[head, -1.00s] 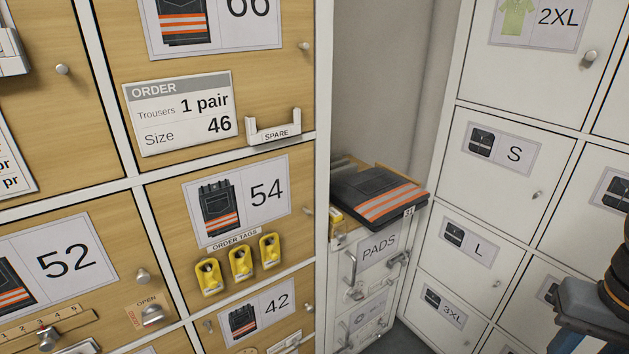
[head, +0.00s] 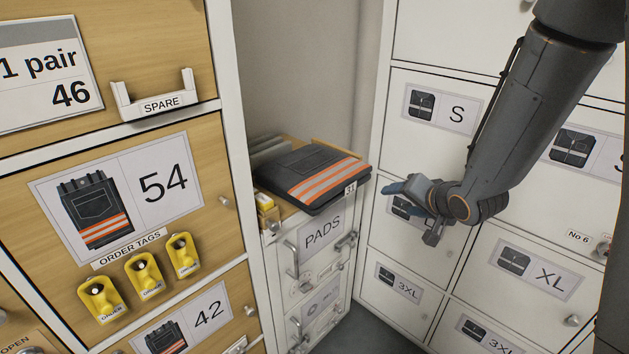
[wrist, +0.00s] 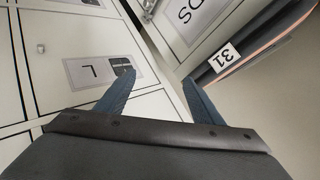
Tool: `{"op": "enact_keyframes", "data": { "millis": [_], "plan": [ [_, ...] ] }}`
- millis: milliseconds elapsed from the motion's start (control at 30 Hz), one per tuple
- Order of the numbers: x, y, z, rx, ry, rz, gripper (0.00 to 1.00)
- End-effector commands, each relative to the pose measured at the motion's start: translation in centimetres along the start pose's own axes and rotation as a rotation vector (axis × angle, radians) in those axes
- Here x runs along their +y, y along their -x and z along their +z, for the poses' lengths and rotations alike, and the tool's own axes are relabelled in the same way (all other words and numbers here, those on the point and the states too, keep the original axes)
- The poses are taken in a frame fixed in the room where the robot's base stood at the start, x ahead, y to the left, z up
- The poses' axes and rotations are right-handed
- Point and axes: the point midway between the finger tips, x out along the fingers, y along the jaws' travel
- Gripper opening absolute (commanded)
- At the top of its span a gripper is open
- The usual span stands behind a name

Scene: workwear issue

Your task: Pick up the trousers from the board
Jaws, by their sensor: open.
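A small tag 31 (head: 351,188) sits at the front right corner. In the wrist view the trousers' edge (wrist: 275,38) and the tag (wrist: 224,57) show at the upper right. My gripper (head: 391,188) is to the right of the trousers, apart from them, in front of the white lockers. In the wrist view its two blue fingers (wrist: 157,80) are spread with nothing between them.
The drawer unit marked PADS (head: 322,238) has handles on its front. A yellow item (head: 265,207) lies left of the trousers. White lockers (head: 440,90) stand close on the right, wooden lockers (head: 220,160) on the left. Yellow order tags (head: 143,277) hang on a wooden door.

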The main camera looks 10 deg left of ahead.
Motion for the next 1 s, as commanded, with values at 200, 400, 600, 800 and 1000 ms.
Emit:
{"op": "enact_keyframes", "data": {
  "millis": [200,400,600,800,1000],
  "plan": [
    [-4.2,-4.2,2.0,-0.041,-0.285,-0.411,0.61],
    [-6.7,-3.7,3.6,-0.153,-0.493,-0.666,0.61],
    [-7.8,-3.2,4.1,-0.214,-0.575,-0.764,0.61],
    [-9.3,-4.5,4.1,-0.218,-0.579,-0.770,0.61],
    [-10.2,-5.8,4.0,-0.216,-0.579,-0.767,0.61]
  ]
}}
